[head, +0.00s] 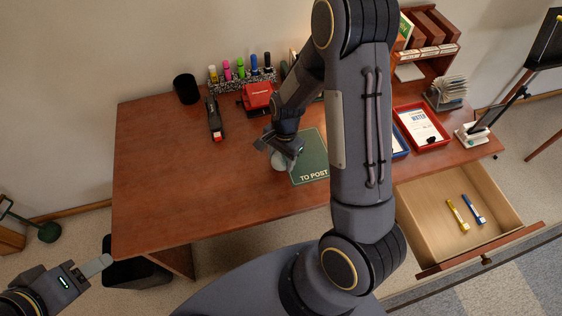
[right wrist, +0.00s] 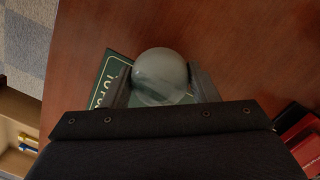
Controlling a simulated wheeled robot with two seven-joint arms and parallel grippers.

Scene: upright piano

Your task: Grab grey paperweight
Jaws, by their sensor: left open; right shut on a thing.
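The grey paperweight (right wrist: 160,74) is a smooth, rounded, greyish ball shape. In the right wrist view it sits between the two fingers of my right gripper (right wrist: 162,90), which is shut on it. In the head view the paperweight (head: 279,163) shows just below my right gripper (head: 280,152), at the left edge of the green "TO POST" mat (head: 311,160). I cannot tell whether it touches the desk. My left gripper (head: 97,266) is open and empty, off the desk at the lower left.
The wooden desk (head: 155,170) is clear on its left. A black cup (head: 186,89), a stapler (head: 214,120), a red hole punch (head: 257,97) and several markers stand at the back. A red tray (head: 444,140) is at right. An open drawer (head: 430,195) holds two pens.

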